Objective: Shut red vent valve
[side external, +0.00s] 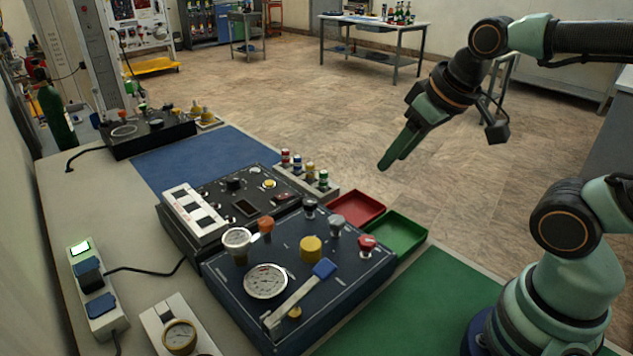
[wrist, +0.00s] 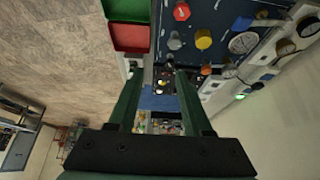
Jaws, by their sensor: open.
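The red vent valve (side external: 367,243) is a small red knob on the right part of the dark blue panel (side external: 345,289) in the side view. It also shows in the wrist view (wrist: 181,12), near the top, beyond the fingertips. My gripper (side external: 389,160) is up in the air behind and above the panel, over the trays' far side, well apart from the red knob. In the wrist view its two green fingers (wrist: 158,75) are spread with nothing between them. I cannot tell the knob's turned position.
Near the red knob stand a grey knob (side external: 336,226), a yellow knob (side external: 311,249) and a blue-ended lever (side external: 305,291). A red tray (side external: 382,206) and a green tray (side external: 424,233) lie beside the panel. The green mat (side external: 410,315) is clear.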

